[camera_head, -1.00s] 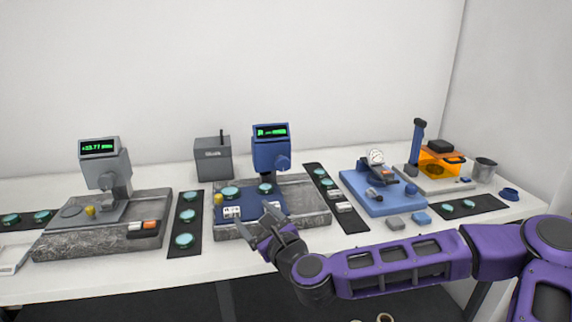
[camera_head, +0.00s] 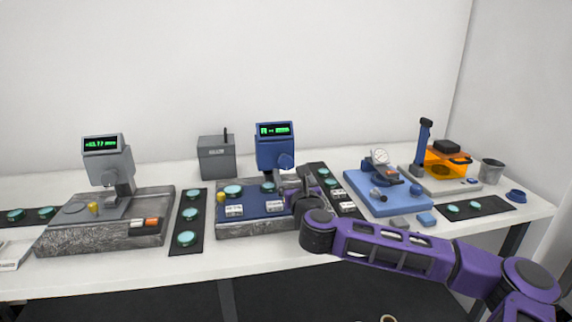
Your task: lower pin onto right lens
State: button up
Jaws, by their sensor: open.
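The blue instrument (camera_head: 275,150) with a lit green display stands at the middle of the bench, on a grey stone base (camera_head: 232,227). A dark blue plate (camera_head: 256,206) lies on the base with white labels on its front. The left lens (camera_head: 233,191) is a teal disc on the plate. The right lens (camera_head: 268,187) sits below the instrument's head; the pin over it is too small to tell apart. My gripper (camera_head: 287,193) is open and empty, just right of the right lens in the picture, by the head. Its fingers are partly hidden by the wrist.
A grey gauge (camera_head: 107,165) stands at left. Dark strips with teal discs (camera_head: 187,239) flank the blue instrument. A blue dial-gauge stand (camera_head: 384,203) and an orange-covered device (camera_head: 443,160) are at right. The front bench edge is mostly clear.

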aim_at(287, 164)
jog(key=x, duration=0.7)
grip_shut()
dwell(0.3)
